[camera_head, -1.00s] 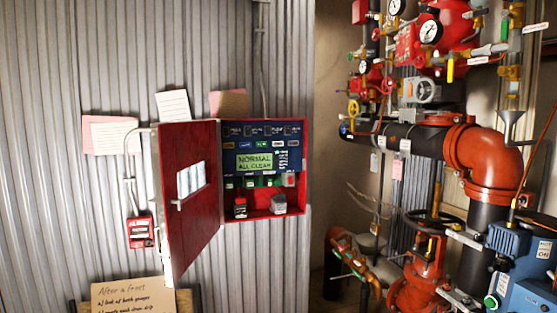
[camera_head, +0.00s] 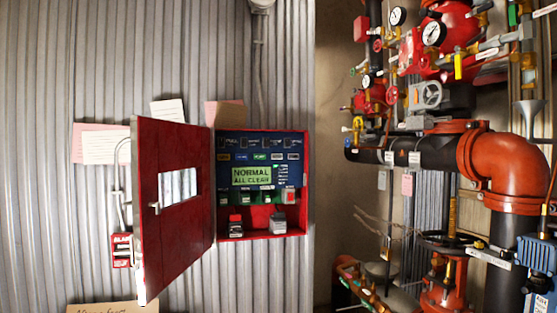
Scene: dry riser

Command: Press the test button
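A red alarm panel box (camera_head: 308,200) hangs on the corrugated wall with its red door (camera_head: 172,225) swung open to the left. Inside is a blue control face with a green display (camera_head: 252,176) reading "NORMAL ALL CLEAR". Rows of small labels and buttons sit above and below the display, with a red button (camera_head: 289,195) at the lower right. The label marking a test button is too small to read. Two small block-like items, one red and black (camera_head: 235,225) and one grey (camera_head: 278,223), sit at the bottom of the box. Neither gripper is in view.
Red and black pipes (camera_head: 510,170) with gauges, valves and handwheels crowd the right side. A red pull box (camera_head: 122,250) is on the wall behind the door's left edge. Paper notes (camera_head: 105,146) are stuck on the wall. The open door juts out left of the panel.

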